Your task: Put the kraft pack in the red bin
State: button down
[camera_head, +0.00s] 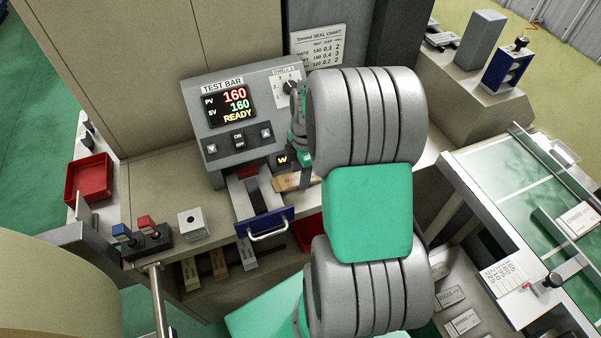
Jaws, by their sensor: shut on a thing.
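My gripper (304,176) is at the bench, just right of the test bar machine, and is shut on the tan kraft pack (287,182). The pack's left end sticks out from the fingers; its right part is hidden behind them. A shallow red bin (88,178) lies at the far left of the bench and looks empty. Another red container (309,233) shows only in part, low behind my arm, and I cannot tell its full shape.
The test bar machine (236,112) reads READY, with a blue-fronted drawer (265,224) pulled out below it. A small white block (193,223) and a red and blue switch box (148,240) stand left of the drawer. Several packs stand in slots below. A conveyor (510,185) is at right.

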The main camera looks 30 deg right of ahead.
jog(key=c, duration=1.1)
grip_release()
jog(key=shift+s+f, duration=0.2)
jog(key=shift+c, duration=0.2)
jog(key=o, duration=0.4)
jog(key=shift+w, duration=0.1)
jog(key=shift+r, duration=0.2)
